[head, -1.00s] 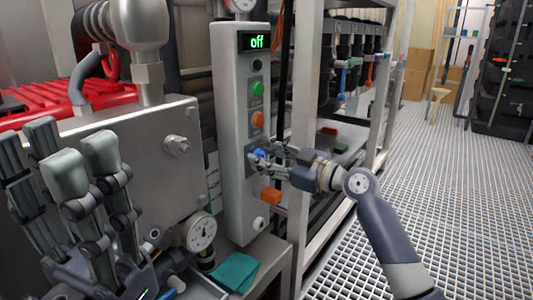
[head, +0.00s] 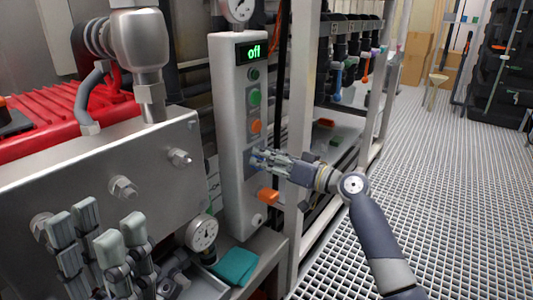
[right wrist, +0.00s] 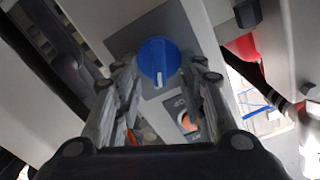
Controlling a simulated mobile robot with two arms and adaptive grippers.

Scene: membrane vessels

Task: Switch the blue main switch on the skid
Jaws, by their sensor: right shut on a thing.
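The blue main switch (right wrist: 158,60) is a round knob with a white mark on a grey plate, seen in the right wrist view. In the head view the fingers largely hide it, on the front of the tall light grey control box (head: 238,190). The box's display (head: 253,53) reads "off" in green. My right gripper (head: 262,158) is at the knob, shut on it, with fingers on both sides; the fingers also show in the right wrist view (right wrist: 158,80). My left gripper (head: 100,240) is at the lower left, fingers up and apart, empty.
A white frame post (head: 300,90) stands just right of the box. A gauge (head: 202,233) and a teal cloth (head: 235,266) are lower left.

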